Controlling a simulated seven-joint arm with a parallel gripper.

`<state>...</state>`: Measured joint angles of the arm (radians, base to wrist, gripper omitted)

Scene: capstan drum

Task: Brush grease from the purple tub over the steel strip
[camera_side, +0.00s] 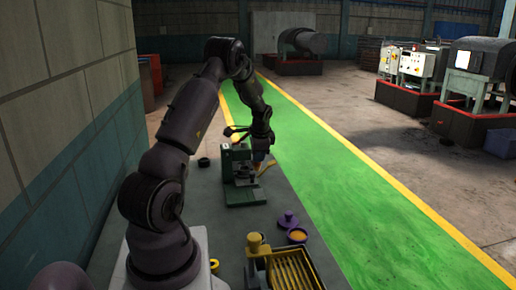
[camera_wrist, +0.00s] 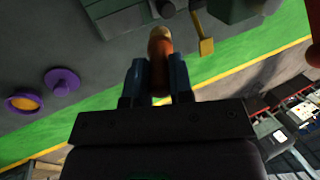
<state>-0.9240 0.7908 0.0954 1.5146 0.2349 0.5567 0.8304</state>
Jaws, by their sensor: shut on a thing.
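My gripper (camera_side: 262,152) is over the bench beside a green machine (camera_side: 240,178). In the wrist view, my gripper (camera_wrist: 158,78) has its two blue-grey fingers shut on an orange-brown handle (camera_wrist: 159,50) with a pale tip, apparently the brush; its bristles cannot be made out. The purple tub (camera_side: 297,236) stands open on the bench, well away from my gripper and towards the side camera. It also shows at the left of the wrist view (camera_wrist: 24,103), with orange-yellow grease inside. I cannot pick out the steel strip with certainty in either view.
A purple lid (camera_side: 288,219) lies next to the tub. A yellow slotted tray (camera_side: 292,268) is at the near end of the bench. A black ring (camera_side: 203,162) lies left of the machine. A yellow flat piece (camera_wrist: 206,46) projects near the machine.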

